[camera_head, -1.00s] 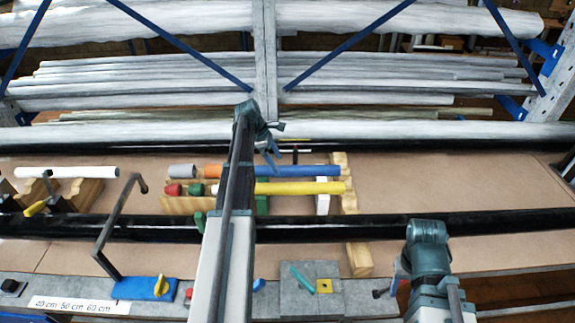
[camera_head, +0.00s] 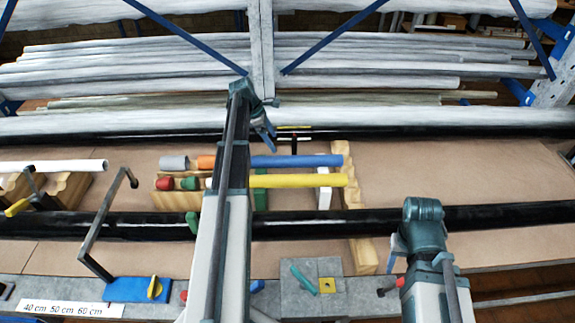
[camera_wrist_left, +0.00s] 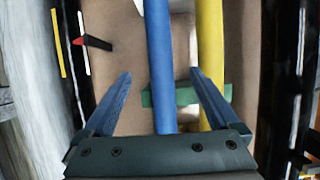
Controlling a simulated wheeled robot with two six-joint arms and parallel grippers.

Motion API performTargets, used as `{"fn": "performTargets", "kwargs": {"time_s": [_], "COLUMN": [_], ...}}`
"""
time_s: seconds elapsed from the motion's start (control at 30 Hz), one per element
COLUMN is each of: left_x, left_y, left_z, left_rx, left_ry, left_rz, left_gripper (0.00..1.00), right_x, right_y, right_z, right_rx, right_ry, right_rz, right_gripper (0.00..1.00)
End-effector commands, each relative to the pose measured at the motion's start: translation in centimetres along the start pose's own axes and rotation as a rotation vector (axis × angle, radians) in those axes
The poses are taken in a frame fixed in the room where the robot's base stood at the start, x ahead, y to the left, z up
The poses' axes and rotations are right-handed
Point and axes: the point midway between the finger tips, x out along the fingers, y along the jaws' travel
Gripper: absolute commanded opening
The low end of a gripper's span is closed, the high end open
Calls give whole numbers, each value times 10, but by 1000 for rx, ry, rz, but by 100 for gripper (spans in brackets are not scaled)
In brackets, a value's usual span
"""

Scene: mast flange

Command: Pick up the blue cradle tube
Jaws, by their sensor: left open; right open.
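The blue tube (camera_head: 297,161) lies level across wooden cradles, behind a yellow tube (camera_head: 300,181) that runs alongside it. My left gripper (camera_head: 268,136) is at the blue tube's back edge in the head view, and the arm hides part of the tubes. In the left wrist view, the open jaws (camera_wrist_left: 160,85) show with the blue tube (camera_wrist_left: 160,65) running between them. The right finger overlaps the gap towards the yellow tube (camera_wrist_left: 209,60). I cannot tell how high the fingers are. My right gripper (camera_head: 392,268) is at the front right, away from the tubes.
A notched wooden cradle (camera_head: 352,192) stands at the tubes' right end, and a green support (camera_wrist_left: 185,96) crosses under them. Black pipes (camera_head: 480,217) run in front and behind. A bent metal handle (camera_head: 105,220) stands at left. Brown board (camera_head: 450,175) is bare at right.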

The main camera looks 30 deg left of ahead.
Motion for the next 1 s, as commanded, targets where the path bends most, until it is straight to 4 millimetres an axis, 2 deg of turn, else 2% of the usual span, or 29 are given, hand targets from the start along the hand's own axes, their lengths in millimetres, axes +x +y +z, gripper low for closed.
{"fn": "performTargets", "kwargs": {"time_s": [0.03, 0.3, 0.4, 0.73, 1.0], "left_x": [14, 56, 64, 70, 105], "left_y": [0, 0, 0, 0, 1], "left_z": [-2, -2, -1, 1, 6], "left_rx": [1, 2, 1, 1, 2], "left_ry": [0, 0, 0, 0, 0], "left_rz": [0, -1, 0, 0, 0], "left_gripper": [94, 94, 94, 94, 94], "right_x": [14, 52, 59, 64, 94], "right_y": [-1, -5, -6, -6, -9], "right_z": [-1, -3, -4, -4, -6], "right_rx": [-1, 0, 1, 1, 2], "right_ry": [0, 0, 0, 0, 0], "right_rz": [0, 0, 0, 0, 0], "right_gripper": [50, 50, 50, 50, 50]}}
